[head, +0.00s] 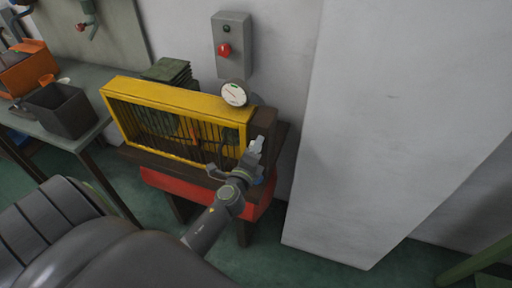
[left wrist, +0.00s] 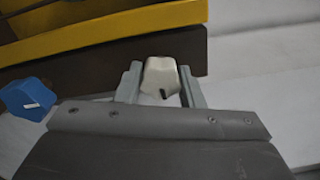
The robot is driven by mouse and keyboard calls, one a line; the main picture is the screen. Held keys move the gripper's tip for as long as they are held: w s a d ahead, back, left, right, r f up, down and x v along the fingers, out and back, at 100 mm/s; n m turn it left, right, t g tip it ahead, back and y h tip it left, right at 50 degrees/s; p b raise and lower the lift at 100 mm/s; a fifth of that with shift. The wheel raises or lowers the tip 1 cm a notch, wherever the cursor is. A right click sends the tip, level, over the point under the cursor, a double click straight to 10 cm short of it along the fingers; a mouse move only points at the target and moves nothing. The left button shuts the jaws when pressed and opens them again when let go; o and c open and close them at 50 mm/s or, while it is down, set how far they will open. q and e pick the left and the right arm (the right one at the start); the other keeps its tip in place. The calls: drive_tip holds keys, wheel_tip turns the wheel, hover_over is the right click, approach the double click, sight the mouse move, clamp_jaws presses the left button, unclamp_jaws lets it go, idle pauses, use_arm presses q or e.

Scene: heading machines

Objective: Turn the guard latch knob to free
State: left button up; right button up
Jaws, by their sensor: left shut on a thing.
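A yellow barred guard (head: 180,95) stands on the front of the dark machine, and its yellow edge also shows in the left wrist view (left wrist: 110,30). A cream knob (left wrist: 160,75) with a small dark mark near its lower edge sits against the dark brown panel in the left wrist view. My left gripper (head: 256,145) is at the right end of the machine, its two grey fingers shut on the cream knob, one on each side. In the head view the knob is too small to make out. My right gripper is not in view.
A blue knob (left wrist: 28,97) with a white mark sits left of the fingers. A dial gauge (head: 235,94) stands above the guard, below a control box (head: 232,45) with a red button. A large pale panel (head: 385,130) is to the right. A bench with a dark bin (head: 62,110) is left.

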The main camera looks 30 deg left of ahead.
use_arm(q)
drive_tip(key=shift+f+m, duration=0.1)
drive_tip(key=shift+m, duration=0.5)
drive_tip(key=o, duration=0.7)
drive_tip(key=shift+s, duration=0.1)
drive_tip(key=b+v, duration=0.3)
drive_tip(key=v, duration=1.4)
drive_tip(key=shift+s+b, duration=0.15)
drive_tip(key=shift+b, duration=0.15)
